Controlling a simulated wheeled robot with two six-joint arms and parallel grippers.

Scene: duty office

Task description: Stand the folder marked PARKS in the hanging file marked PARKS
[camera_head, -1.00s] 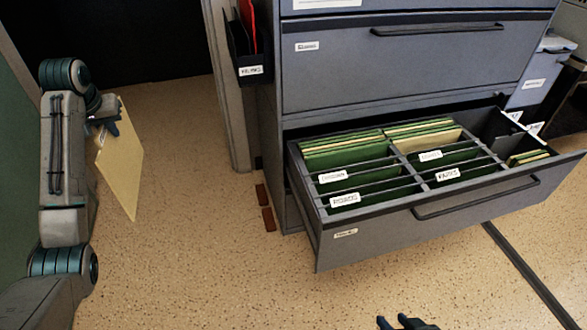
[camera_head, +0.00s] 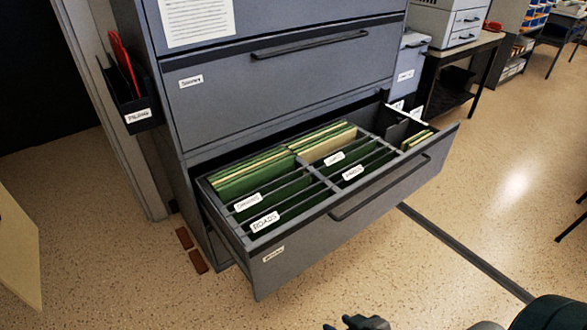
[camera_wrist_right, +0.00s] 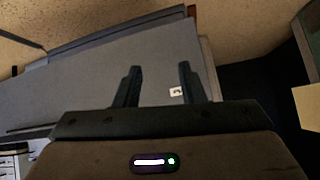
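A tan folder (camera_head: 18,255) shows in part at the left edge of the head view, raised over the floor; no marking on it is readable. My left gripper is outside the frame. The open drawer (camera_head: 345,213) holds green hanging files with white tabs. The front right tab (camera_head: 353,172) seems to read PARKS, but it is small; the front left tab (camera_head: 264,221) reads ROADS. My right gripper (camera_head: 360,322) is at the bottom edge, in front of and below the drawer. In the right wrist view its fingers (camera_wrist_right: 157,70) are apart with nothing between them.
The grey cabinet (camera_head: 290,75) stands behind the drawer. A black wall holder (camera_head: 132,100) with a red item hangs on its left side. A table (camera_head: 465,50) stands at the back right. Open floor lies at right.

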